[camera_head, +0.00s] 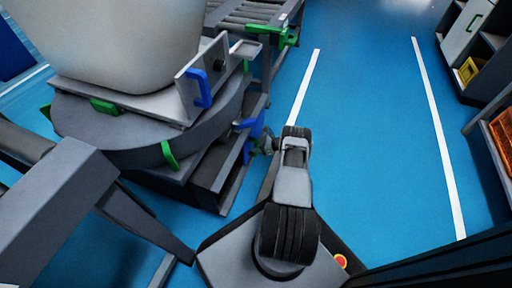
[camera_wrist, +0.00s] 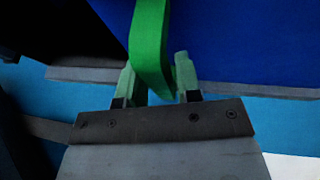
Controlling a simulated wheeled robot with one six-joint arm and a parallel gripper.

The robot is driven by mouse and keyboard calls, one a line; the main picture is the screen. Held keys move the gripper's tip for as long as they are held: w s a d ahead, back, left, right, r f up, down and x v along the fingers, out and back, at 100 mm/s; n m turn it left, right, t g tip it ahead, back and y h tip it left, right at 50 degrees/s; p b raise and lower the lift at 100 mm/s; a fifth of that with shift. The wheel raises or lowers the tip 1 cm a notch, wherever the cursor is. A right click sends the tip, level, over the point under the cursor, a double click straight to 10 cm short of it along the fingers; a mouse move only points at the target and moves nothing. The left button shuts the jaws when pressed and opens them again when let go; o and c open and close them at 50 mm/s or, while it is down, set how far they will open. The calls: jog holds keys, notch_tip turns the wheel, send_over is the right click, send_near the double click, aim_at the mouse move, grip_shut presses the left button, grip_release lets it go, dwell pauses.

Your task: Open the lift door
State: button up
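In the wrist view, a curved green handle (camera_wrist: 150,45) hangs in front of a blue panel (camera_wrist: 250,40), which may be the lift door. Its lower end is between the two pale green fingers of my gripper (camera_wrist: 160,84). The fingers stand apart, with the handle filling much of the gap; I cannot tell whether both press on it. In the head view, my gripper (camera_head: 262,146) is small and partly hidden by my arm. It is beside a small blue panel (camera_head: 254,128) at the right side of the dark machine. The green handle cannot be made out there.
A white toilet bowl (camera_head: 130,40) sits on a round grey turntable (camera_head: 130,128) with green and blue brackets. A roller conveyor (camera_head: 245,14) is behind it. Open blue floor (camera_head: 385,150) with white lines lies to the right. Shelves with a yellow bin (camera_head: 468,70) stand at the far right.

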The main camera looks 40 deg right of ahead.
jog(key=shift+o, duration=1.1)
jog(key=shift+a, duration=0.15)
jog(key=p+v, duration=0.3)
jog(key=v, duration=1)
jog(key=shift+s+d, duration=0.25)
jog(key=shift+d, duration=0.05)
jog(key=shift+r, duration=0.1)
